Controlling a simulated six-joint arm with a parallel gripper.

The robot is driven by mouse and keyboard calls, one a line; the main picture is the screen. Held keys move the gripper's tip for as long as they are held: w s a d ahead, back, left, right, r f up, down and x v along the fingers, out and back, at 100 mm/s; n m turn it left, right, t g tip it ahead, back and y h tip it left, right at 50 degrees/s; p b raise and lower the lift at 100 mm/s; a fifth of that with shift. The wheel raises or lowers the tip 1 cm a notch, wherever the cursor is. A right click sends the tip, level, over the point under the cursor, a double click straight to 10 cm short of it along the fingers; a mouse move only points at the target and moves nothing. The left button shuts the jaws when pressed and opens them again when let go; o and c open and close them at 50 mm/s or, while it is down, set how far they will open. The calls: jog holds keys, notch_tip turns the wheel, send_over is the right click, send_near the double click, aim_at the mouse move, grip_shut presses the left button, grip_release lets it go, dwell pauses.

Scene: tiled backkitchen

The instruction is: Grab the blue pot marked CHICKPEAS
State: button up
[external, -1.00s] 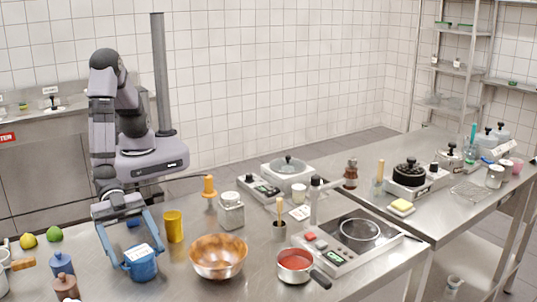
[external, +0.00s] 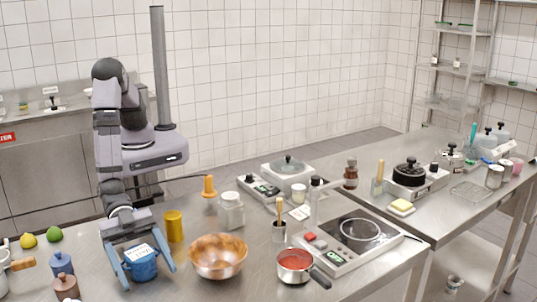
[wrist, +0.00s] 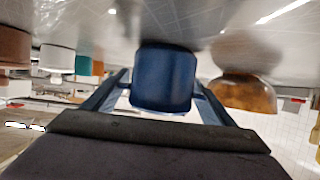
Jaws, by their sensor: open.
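The blue pot (external: 141,268) stands upright on the steel counter with a white label on its top; the lettering is too small to read. My gripper (external: 148,277) points down over it, open, with one finger on each side of the pot. In the wrist view the pot (wrist: 165,80) is between the two spread fingers. I cannot tell whether either finger touches it.
A copper bowl (external: 218,258) is close to the right of the pot. A yellow cup (external: 174,226) stands behind it. Bare counter lies in front.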

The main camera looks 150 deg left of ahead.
jog(key=shift+c, duration=0.7)
jog(key=c, duration=1.2)
jog(key=shift+c, duration=0.2)
jog(key=shift+r, duration=0.15)
jog(key=shift+r+b, duration=0.65)
jog(key=shift+r, duration=4.25)
